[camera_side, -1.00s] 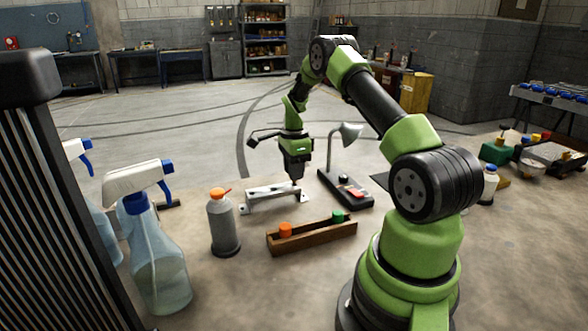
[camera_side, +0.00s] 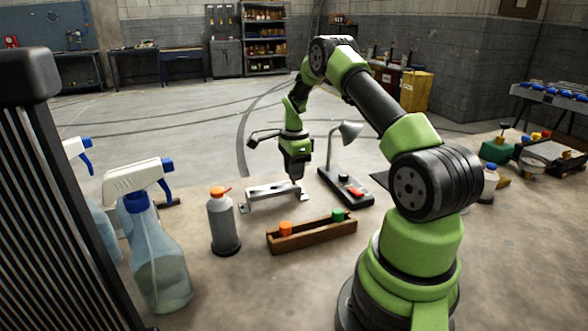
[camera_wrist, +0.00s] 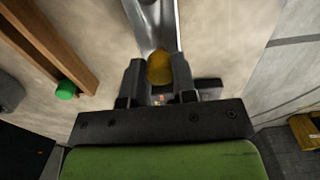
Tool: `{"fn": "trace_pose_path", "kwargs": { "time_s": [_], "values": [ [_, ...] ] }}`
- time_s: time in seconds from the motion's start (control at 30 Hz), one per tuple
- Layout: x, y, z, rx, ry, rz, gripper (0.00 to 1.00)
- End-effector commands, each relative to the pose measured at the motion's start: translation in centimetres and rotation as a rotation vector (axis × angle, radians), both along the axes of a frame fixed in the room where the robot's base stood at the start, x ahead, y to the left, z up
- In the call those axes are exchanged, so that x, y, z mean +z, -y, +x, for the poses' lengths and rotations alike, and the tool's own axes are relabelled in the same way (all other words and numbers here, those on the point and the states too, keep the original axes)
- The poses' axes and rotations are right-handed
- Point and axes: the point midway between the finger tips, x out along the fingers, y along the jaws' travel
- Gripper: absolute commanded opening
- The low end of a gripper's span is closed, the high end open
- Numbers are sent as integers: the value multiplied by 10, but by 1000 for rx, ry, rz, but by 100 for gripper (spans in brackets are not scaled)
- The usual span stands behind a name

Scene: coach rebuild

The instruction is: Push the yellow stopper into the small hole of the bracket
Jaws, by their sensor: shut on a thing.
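The yellow stopper (camera_wrist: 159,68) is between my gripper's fingers (camera_wrist: 160,83) in the wrist view, and the jaws are shut on it. The grey metal bracket (camera_wrist: 150,18) lies just beyond the stopper in that view. In the side view my gripper (camera_side: 295,181) points down over the right end of the bracket (camera_side: 262,194). The stopper is too small to make out there. The small hole is not clearly visible, and I cannot tell whether the stopper touches the bracket.
A wooden tray (camera_side: 303,238) holds an orange stopper (camera_side: 285,228) and a green stopper (camera_side: 338,215). A lamp (camera_side: 346,133) on a dark base stands right of my gripper. An orange-capped bottle (camera_side: 222,225) and spray bottles (camera_side: 157,255) stand on the left.

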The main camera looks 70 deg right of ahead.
Motion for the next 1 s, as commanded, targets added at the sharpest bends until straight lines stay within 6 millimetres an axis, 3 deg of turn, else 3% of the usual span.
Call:
{"fn": "trace_pose_path", "kwargs": {
  "time_s": [1.0],
  "values": [
    [-9, 0, 0, 0, -1, 1, 4]
  ]
}}
